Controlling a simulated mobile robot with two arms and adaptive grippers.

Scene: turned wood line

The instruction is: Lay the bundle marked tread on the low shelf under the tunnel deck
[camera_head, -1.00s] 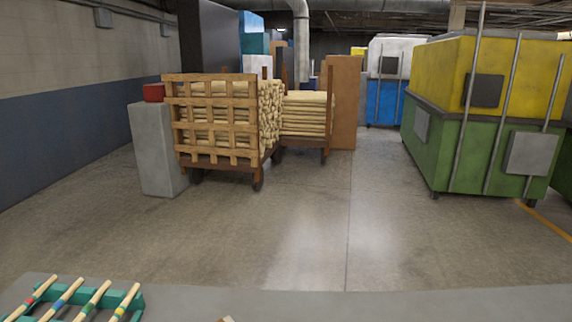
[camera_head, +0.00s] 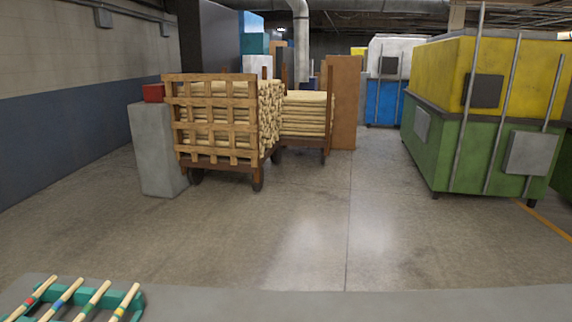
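No bundle marked tread, low shelf or tunnel deck can be made out in the head view. A green rack (camera_head: 78,297) at the bottom left holds several pale wooden sticks with coloured bands in red, blue, green and yellow. It sits on a grey surface (camera_head: 330,303) along the bottom edge. Neither of my grippers shows.
Wooden carts of stacked pale wood (camera_head: 215,120) stand at centre left beside a grey concrete block (camera_head: 158,150) with a red box (camera_head: 153,93) on it. A green and yellow machine (camera_head: 480,110) stands at right. The concrete floor (camera_head: 340,220) between is clear.

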